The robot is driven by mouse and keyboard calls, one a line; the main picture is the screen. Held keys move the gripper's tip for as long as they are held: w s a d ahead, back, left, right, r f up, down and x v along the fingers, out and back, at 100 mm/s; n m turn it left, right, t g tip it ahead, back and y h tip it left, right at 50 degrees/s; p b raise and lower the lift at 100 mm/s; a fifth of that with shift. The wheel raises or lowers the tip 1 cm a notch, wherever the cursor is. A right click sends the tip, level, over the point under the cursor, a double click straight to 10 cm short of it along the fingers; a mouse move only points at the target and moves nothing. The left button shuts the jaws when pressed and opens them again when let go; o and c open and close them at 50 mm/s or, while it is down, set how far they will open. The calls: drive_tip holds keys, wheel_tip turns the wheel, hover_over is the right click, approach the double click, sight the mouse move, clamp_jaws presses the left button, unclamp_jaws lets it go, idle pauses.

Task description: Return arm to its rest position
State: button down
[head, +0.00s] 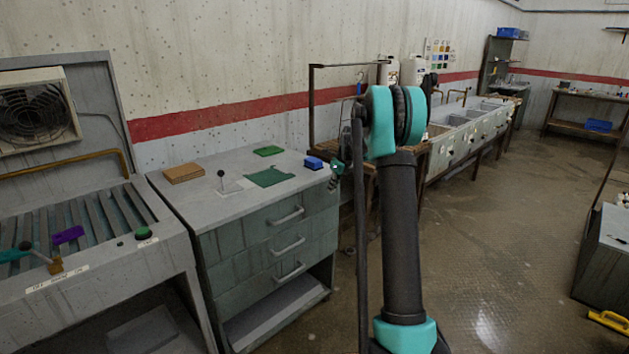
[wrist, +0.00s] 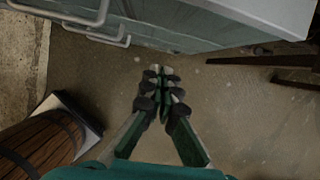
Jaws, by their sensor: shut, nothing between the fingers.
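My gripper (wrist: 160,72) shows in the wrist view, with its green and dark fingers drawn together at the tips. It is shut and empty, over bare floor beside the grey drawer cabinet (wrist: 215,25). In the head view my arm rises at the right of centre, its upper teal joint in front of the wooden bench. A small dark green part near the cabinet's right edge may belong to my gripper, but it is too small to tell.
A slatted bench (head: 85,225) stands left. A wooden barrel (wrist: 38,140) is lower left in the wrist view. The floor (head: 490,230) at right is open.

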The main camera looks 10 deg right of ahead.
drive_tip(key=s+a+r+n+h, duration=0.1)
drive_tip(key=s+a+r+n, duration=0.1)
drive_tip(key=s+n, duration=1.85)
drive_tip(key=s+f+n, duration=0.4)
drive_tip(key=s, duration=1)
drive_tip(key=s+f+n+h, duration=0.1)
drive_tip(key=s+f+n, duration=0.2)
drive_tip(key=s, duration=1.2)
drive_tip(key=shift+s+f+n+t, duration=0.3)
drive_tip(key=shift+f+n+t, duration=0.05)
drive_tip(key=shift+f+t, duration=0.05)
